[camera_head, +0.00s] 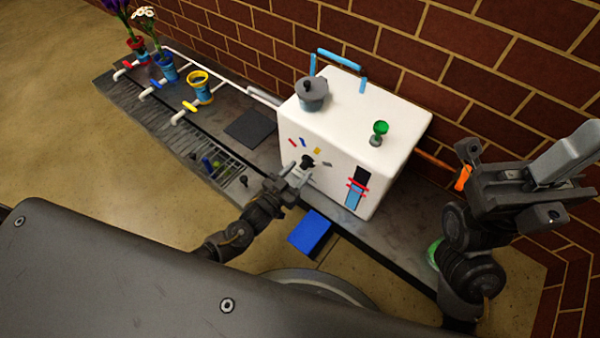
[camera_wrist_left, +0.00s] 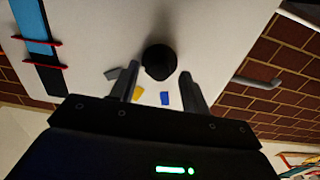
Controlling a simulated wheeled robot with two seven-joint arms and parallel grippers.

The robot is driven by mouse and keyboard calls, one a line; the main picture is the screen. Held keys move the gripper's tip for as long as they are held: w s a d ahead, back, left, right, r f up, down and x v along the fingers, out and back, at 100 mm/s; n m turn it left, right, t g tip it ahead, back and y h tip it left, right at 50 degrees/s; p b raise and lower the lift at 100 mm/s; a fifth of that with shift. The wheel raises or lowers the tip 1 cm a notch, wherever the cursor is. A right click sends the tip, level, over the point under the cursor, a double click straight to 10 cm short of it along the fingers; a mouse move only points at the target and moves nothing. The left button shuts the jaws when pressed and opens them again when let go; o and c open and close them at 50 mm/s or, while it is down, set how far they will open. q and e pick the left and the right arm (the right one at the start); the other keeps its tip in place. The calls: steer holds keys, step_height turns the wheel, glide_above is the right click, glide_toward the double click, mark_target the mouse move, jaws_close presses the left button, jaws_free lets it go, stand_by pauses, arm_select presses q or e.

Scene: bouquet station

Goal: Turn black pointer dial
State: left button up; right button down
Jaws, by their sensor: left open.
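The black pointer dial (camera_head: 307,161) is on the front face of the white box (camera_head: 346,135). Coloured marks in red, blue, yellow and grey lie in an arc above it. My left gripper (camera_head: 299,174) is open in front of the dial. In the left wrist view the round black dial (camera_wrist_left: 159,62) appears between the two fingertips of my left gripper (camera_wrist_left: 159,74); contact cannot be made out. Which way the pointer faces is unclear. My right gripper (camera_head: 520,185) is raised at the right, away from the dial; its jaws cannot be read.
A grey pot (camera_head: 312,94) and a green knob (camera_head: 380,128) are on top of the box. A blue-and-black gauge strip (camera_head: 357,187) with red bands is right of the dial. A blue block (camera_head: 310,231) is below. Flower pots and a yellow-rimmed cup (camera_head: 200,88) stand at the left.

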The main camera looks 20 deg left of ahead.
arm_select(q)
steer(key=shift+w+d, duration=0.25)
steer(key=shift+w, duration=0.3)
steer(key=c, duration=1)
